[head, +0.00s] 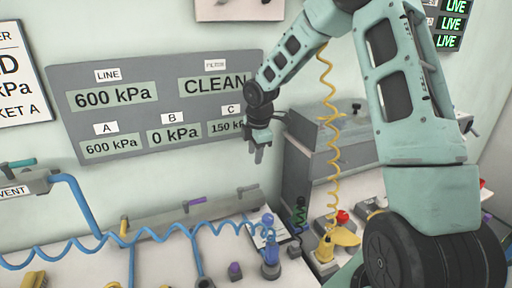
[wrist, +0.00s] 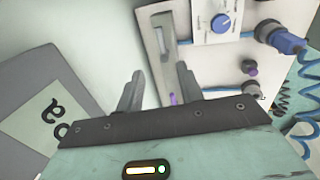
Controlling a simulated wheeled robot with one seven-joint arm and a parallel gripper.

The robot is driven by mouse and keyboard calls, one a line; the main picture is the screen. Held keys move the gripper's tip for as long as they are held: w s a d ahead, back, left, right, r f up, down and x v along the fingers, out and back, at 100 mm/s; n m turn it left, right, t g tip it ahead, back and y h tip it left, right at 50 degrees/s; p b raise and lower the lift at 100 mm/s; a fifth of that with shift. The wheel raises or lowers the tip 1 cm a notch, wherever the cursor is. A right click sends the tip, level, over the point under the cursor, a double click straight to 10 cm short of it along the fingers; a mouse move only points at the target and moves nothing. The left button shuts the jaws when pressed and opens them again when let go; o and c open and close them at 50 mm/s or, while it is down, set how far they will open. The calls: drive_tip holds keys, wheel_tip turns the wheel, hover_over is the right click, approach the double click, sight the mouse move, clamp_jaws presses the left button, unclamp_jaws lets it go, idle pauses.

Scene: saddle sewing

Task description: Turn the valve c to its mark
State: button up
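My gripper (head: 260,148) hangs in front of the lower right of the grey display panel, above the bench. In the wrist view my gripper (wrist: 160,82) has its two fingers apart, with nothing between them. A blue knob (wrist: 222,22) on a white dial card shows at the upper right of the wrist view, away from the fingers. No letter can be read on it, so I cannot tell surely that it is valve c. The panel's C readout (head: 228,127) shows 150 kPa, its right end partly hidden by my arm.
A blue coiled hose (head: 150,232) runs above the bench to a blue coupling (head: 270,262). A purple knob (head: 235,270) stands beside it. A grey box (head: 305,170) and a yellow coiled hose (head: 332,130) are at right. The grey display panel (head: 155,82) is on the wall.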

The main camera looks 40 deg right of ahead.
drive_tip(key=shift+s+r, duration=0.15)
drive_tip(key=shift+r, duration=0.6)
drive_tip(key=shift+s+r, duration=0.15)
drive_tip(key=shift+r, duration=0.6)
drive_tip(key=s+a+m+b, duration=0.1)
drive_tip(key=s+a, duration=0.3)
drive_tip(key=a, duration=0.3)
drive_tip(key=s+a+m+g+b, duration=0.1)
drive_tip(key=s+a, duration=0.3)
drive_tip(key=a, duration=0.4)
drive_tip(key=s+a+m+b, duration=0.1)
drive_tip(key=s+a, duration=0.3)
drive_tip(key=a, duration=0.3)
drive_tip(key=s+a+f+m+b, duration=0.1)
drive_tip(key=s+a, duration=0.3)
drive_tip(key=s, duration=0.6)
drive_tip(key=s+a+f+m+g+y, duration=0.1)
drive_tip(key=s+a+m, duration=0.2)
drive_tip(key=s, duration=0.7)
drive_tip(key=shift+s+a+b, duration=0.15)
drive_tip(key=shift+a+b, duration=0.2)
drive_tip(key=shift+a, duration=0.1)
drive_tip(key=shift+f, duration=0.1)
